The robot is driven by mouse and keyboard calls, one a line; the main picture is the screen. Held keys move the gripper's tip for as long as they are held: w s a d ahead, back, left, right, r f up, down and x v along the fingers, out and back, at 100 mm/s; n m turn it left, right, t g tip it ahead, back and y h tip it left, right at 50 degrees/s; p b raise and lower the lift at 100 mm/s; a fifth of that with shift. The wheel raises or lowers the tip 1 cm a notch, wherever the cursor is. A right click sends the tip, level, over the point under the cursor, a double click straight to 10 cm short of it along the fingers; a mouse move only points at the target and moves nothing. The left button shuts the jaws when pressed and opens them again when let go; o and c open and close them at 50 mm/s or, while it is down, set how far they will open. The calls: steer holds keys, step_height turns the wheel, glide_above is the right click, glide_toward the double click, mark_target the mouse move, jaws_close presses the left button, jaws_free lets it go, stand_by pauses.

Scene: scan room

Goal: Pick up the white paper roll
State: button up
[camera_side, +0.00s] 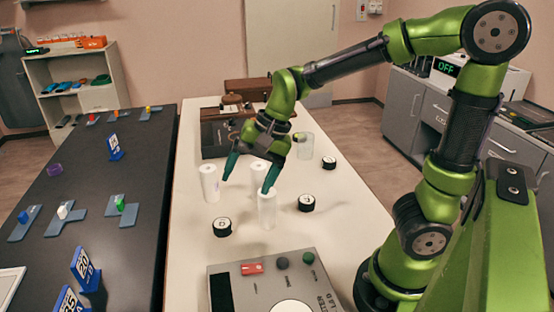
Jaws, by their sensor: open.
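A white paper roll (210,185) stands upright on the white table, left of my gripper. A second pale cylinder (267,212), somewhat translucent, stands upright in front, under the right finger in the picture. My gripper (246,187) is open and empty, with its two dark teal fingers pointing down and spread wide. The left fingertip is close to the roll's right side; I cannot tell whether they touch. The right fingertip overlaps the top of the pale cylinder, and I cannot tell whether it touches.
Black round pieces (222,227), (306,203) and (329,163) lie on the white table (345,225). A clear cylinder (306,147) and a dark box (215,140) stand behind. A grey device (230,290) is at the front. A black table (130,200) with blue holders is left.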

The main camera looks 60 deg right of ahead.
steer(key=w+d+f+m+h, duration=0.1)
steer(key=w+d+f+m, duration=0.15)
steer(key=w+m, duration=0.4)
steer(key=m+t+h, duration=0.1)
steer(key=m+h, duration=0.3)
steer(key=m, duration=1.7)
glide_toward(206, 169)
steer(key=shift+n, duration=0.25)
steer(key=x, duration=0.7)
steer(key=shift+w+d+f, duration=0.1)
steer(key=shift+d+f, duration=0.05)
steer(key=shift+f, duration=0.15)
steer(key=shift+s+x, duration=0.1)
steer(key=shift+x, duration=1.25)
steer(key=shift+s+x, duration=0.15)
steer(key=shift+x, duration=1.2)
steer(key=shift+d+f, duration=0.1)
steer(key=shift+c, duration=0.3)
